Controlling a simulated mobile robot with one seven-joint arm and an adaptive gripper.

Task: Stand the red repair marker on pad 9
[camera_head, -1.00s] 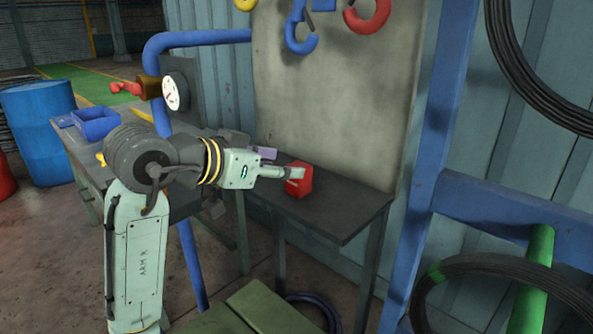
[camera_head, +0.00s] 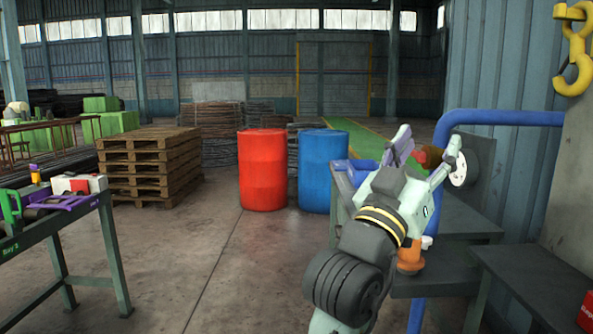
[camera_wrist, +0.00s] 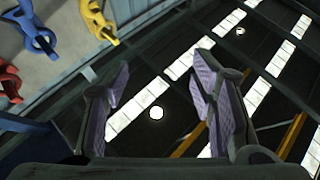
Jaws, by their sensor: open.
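A red block (camera_head: 586,312) with partly cut-off white lettering shows at the right edge of the head view. It rests on the dark table (camera_head: 530,275); most of it is out of frame, and I cannot be sure it is the repair marker. My gripper (camera_head: 428,146) is raised and tilted upward, well left of the block. Its purple-padded fingers are apart, and the wrist view shows nothing between them (camera_wrist: 160,75). I cannot make out a pad 9 in either view.
A blue pipe rail (camera_head: 500,117) and a gauge (camera_head: 458,168) stand close to my gripper. A green bench (camera_head: 60,226) with several items is at left. Red (camera_head: 263,170) and blue (camera_head: 323,172) drums and stacked pallets (camera_head: 150,165) stand behind open floor.

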